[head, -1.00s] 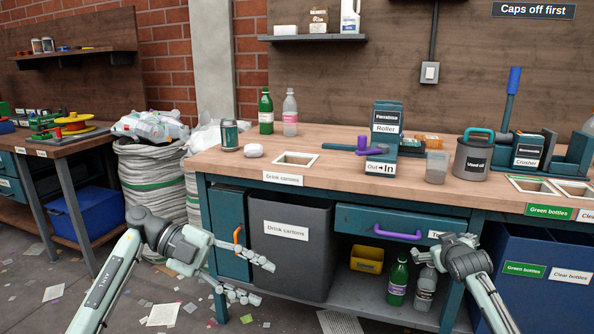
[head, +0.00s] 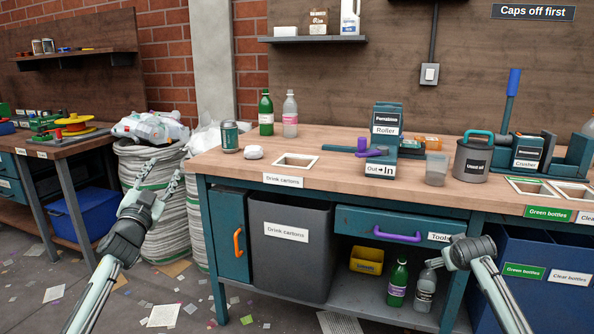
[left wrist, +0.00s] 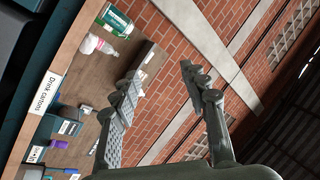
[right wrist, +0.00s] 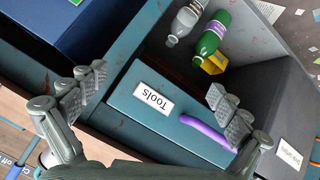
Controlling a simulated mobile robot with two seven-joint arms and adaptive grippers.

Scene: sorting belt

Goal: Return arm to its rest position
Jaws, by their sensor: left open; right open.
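My left gripper (head: 157,179) is open and empty, pointing upward in front of the white sacks, left of the bench. In the left wrist view its two fingers (left wrist: 163,88) stand well apart with nothing between them. My right gripper (head: 437,257) is low in front of the bench, by the drawer's right end. In the right wrist view its fingers (right wrist: 152,92) are wide apart and empty, with the Tools drawer (right wrist: 165,115) behind them.
The wooden bench (head: 330,160) holds a can (head: 230,137), a green bottle (head: 266,113), a clear bottle (head: 290,114) and a roller device (head: 385,140). A grey drink-cartons bin (head: 290,262) stands below. The floor left of the bench is littered with paper scraps.

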